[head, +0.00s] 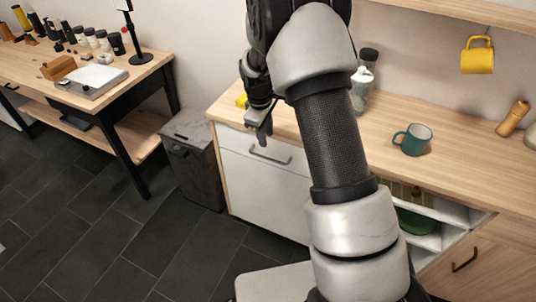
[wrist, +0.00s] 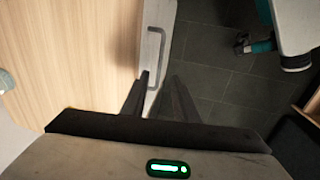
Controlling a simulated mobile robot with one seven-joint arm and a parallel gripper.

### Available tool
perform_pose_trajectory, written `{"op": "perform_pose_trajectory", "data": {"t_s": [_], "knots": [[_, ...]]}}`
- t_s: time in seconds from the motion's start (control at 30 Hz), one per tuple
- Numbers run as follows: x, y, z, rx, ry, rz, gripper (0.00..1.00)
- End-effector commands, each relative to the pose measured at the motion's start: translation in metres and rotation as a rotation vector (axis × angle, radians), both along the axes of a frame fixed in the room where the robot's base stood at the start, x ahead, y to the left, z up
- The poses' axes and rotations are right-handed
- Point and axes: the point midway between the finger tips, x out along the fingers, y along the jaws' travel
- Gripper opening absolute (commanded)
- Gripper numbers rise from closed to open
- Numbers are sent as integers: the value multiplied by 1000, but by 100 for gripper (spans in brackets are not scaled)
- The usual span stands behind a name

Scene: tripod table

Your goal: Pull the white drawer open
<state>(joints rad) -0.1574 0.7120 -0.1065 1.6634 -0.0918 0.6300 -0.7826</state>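The white drawer (head: 236,142) is the top front of the cabinet under the wooden counter in the head view. It looks closed, its front in line with the cabinet. Its grey bar handle (head: 270,158) runs across the front; the handle also shows in the wrist view (wrist: 162,45). My gripper (head: 263,135) points down just above and in front of the handle. In the wrist view my gripper (wrist: 160,76) has its two dark fingers apart, near one end of the handle. I cannot tell whether they touch it. Nothing is held.
A grey bin (head: 193,150) stands left of the cabinet. Open shelves (head: 440,215) lie to the right, partly behind my arm. The tiled floor before the drawer is clear.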

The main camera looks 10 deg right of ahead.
Motion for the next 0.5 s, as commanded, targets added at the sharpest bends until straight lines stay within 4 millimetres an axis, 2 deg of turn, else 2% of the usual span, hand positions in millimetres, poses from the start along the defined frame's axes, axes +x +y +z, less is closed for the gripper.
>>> {"op": "perform_pose_trajectory", "data": {"t_s": [0.03, 0.3, 0.5], "knots": [[1, -2, -14, -1, 3, -2, 27], [10, -8, -71, 0, 3, -1, 27], [15, -11, -100, 1, 1, -1, 27]]}}
